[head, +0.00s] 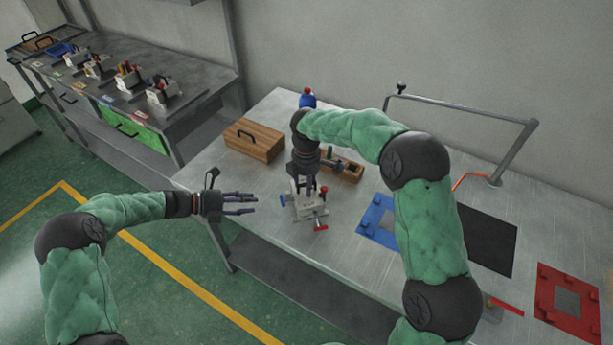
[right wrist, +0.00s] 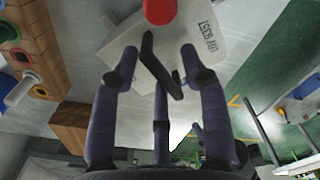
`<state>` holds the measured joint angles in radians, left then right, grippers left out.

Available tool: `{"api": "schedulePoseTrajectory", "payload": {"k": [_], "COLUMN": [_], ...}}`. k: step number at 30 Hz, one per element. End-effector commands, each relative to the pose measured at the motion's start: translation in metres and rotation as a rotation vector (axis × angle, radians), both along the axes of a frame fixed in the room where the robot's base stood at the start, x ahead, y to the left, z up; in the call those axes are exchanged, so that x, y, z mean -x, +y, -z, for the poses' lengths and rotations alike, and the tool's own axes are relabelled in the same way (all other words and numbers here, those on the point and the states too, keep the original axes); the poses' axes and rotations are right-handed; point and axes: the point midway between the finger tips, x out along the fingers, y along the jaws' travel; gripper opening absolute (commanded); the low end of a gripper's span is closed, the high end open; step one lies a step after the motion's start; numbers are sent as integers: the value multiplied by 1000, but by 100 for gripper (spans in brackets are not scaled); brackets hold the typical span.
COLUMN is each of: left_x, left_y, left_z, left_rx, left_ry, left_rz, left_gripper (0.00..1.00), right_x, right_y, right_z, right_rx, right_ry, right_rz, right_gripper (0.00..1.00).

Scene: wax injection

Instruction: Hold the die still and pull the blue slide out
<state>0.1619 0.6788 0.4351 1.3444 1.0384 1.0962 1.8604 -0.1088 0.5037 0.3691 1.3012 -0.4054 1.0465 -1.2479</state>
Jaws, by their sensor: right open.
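The die (head: 308,209) is a small pale grey block on the metal table, with red knobs and a small blue handle (head: 283,200) on its left side, apparently the blue slide. In the right wrist view the die (right wrist: 220,30) shows lettering, a red knob (right wrist: 160,11) and a black lever (right wrist: 161,66). My right gripper (head: 302,186) is just above the die, fingers spread; in its wrist view (right wrist: 158,70) the lever lies between the fingertips, with no clear grip. My left gripper (head: 256,203) is open and empty, left of the blue handle and apart from it.
A wooden box (head: 254,141) with a black handle stands behind the die, and a wooden holder (head: 344,169) sits behind its right. Blue (head: 371,214), black (head: 487,240) and red (head: 553,291) flat plates lie to the right. The table's front edge is close to the die.

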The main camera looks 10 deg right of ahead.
Motion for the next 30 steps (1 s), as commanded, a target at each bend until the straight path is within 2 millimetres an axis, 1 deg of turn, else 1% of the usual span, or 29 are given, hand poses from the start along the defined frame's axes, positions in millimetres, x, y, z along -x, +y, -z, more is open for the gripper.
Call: {"api": "schedulePoseTrajectory", "payload": {"k": [9, 10, 11, 12, 14, 15, 19, 20, 24, 26, 30], "left_x": [0, 0, 0, 0, 0, 0, 0, 0, -1, -2, -8], "left_y": [0, 0, 0, 0, 0, 0, 0, 0, -2, -3, -8], "left_z": [0, 0, 0, 0, 0, 0, 0, 0, 1, 3, 9], "left_rx": [0, 0, 0, 0, 0, 0, 0, 0, -19, -44, -152], "left_ry": [0, 0, 0, 0, 0, 0, 0, 0, -36, -83, -276], "left_rz": [0, 0, 0, 0, 0, 0, 0, 0, 8, 18, 68], "left_gripper": [39, 39, 39, 39, 39, 39, 39, 36, 36, 36, 36], "right_x": [0, 0, 0, 0, 0, 0, 0, 0, 0, 0, 0], "right_y": [0, 0, 0, 0, 0, 0, 0, 0, 0, 0, 0], "right_z": [2, 2, 2, 2, 2, 2, 2, 2, 2, 2, 2], "right_rx": [0, -1, -1, -1, -1, -1, -1, -1, -1, -1, -1], "right_ry": [-1, -1, -1, -1, -1, -1, -1, -1, -1, -1, -1], "right_rz": [0, 1, 1, 1, 1, 1, 1, 1, 1, 1, 1], "right_gripper": [45, 39, 31, 20, 3, 0, 0, 0, 0, 0, 0]}}
